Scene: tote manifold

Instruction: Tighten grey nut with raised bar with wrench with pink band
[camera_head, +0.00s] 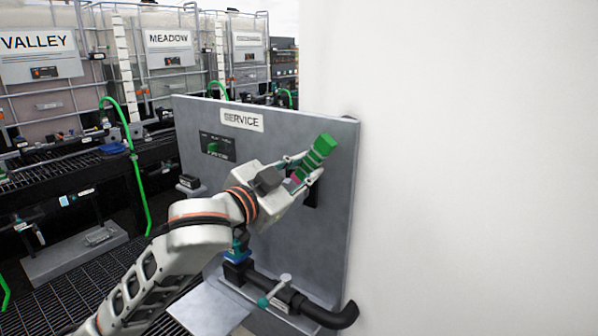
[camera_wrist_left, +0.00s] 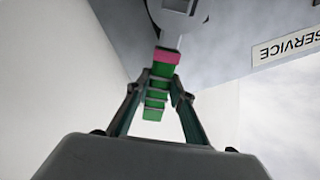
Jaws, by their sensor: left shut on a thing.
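The wrench has a green ribbed handle (camera_head: 319,150) and a pink band, and is in my left gripper (camera_head: 304,168). In the left wrist view the fingers of the left gripper (camera_wrist_left: 160,88) close on both sides of the green handle. The wrench's pink band (camera_wrist_left: 166,56) shows just beyond the fingertips, followed by a grey shaft and a grey rounded head at the top edge. In the head view the wrench is tilted in front of the grey SERVICE panel. I cannot make out the grey nut with the raised bar. My right gripper is out of view.
The SERVICE panel (camera_head: 335,235) stands upright beside a large white wall (camera_head: 450,160). A black holder (camera_head: 311,196) is on the panel behind my gripper. A dark pipe (camera_head: 325,316) with a lever valve runs below. Caged totes and green hoses stand at the left.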

